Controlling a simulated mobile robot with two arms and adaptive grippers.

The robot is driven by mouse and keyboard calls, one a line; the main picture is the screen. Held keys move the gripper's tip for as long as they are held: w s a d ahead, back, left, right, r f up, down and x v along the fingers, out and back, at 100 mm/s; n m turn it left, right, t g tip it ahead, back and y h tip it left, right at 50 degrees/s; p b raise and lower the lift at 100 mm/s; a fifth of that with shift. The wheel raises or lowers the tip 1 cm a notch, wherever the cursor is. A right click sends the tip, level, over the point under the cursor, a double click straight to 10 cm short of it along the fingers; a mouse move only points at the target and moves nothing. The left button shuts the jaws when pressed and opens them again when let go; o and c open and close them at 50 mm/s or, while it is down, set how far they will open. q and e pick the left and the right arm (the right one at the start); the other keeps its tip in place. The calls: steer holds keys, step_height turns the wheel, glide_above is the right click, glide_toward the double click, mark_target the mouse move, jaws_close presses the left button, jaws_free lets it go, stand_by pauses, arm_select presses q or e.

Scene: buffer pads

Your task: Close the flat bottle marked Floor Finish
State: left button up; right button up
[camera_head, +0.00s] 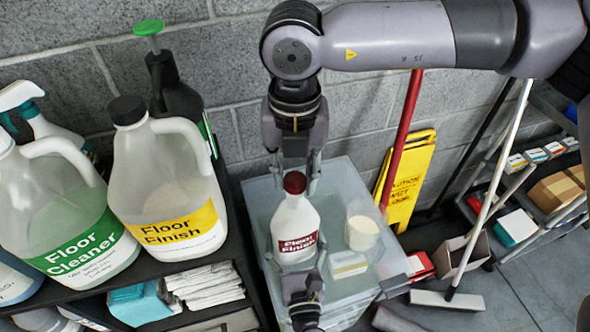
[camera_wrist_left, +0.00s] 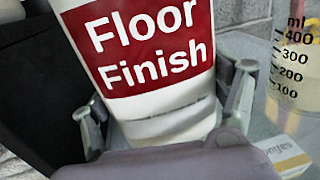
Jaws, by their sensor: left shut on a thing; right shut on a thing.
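The flat white Floor Finish bottle (camera_head: 296,218), with a red label, stands upright on a pale translucent bin lid. Its label fills much of the left wrist view (camera_wrist_left: 150,45). A dark red cap (camera_head: 295,182) sits at the top of its neck; whether it is tight cannot be told. My right gripper (camera_head: 296,172) reaches down from above and is shut on the cap. My left gripper (camera_head: 297,262) comes from the near side and is shut on the bottle's lower body, with a finger on each side in the left wrist view (camera_wrist_left: 165,118).
A measuring beaker (camera_head: 362,233) and a small box (camera_head: 348,265) stand close right of the bottle on the lid (camera_head: 345,190). A dark shelf (camera_head: 226,215) at left holds large jugs, one (camera_head: 165,185) also marked Floor Finish. A yellow sign (camera_head: 408,180) leans behind.

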steer(key=shift+f, duration=0.9)
steer(key=shift+f, duration=0.55)
arm_select(q)
steer(key=c, duration=0.7)
steer(key=shift+o, duration=0.2)
arm_select(e)
steer(key=m, duration=0.8)
steer(key=shift+m, duration=0.3)
steer(key=m, duration=0.7)
steer(key=shift+m, duration=0.3)
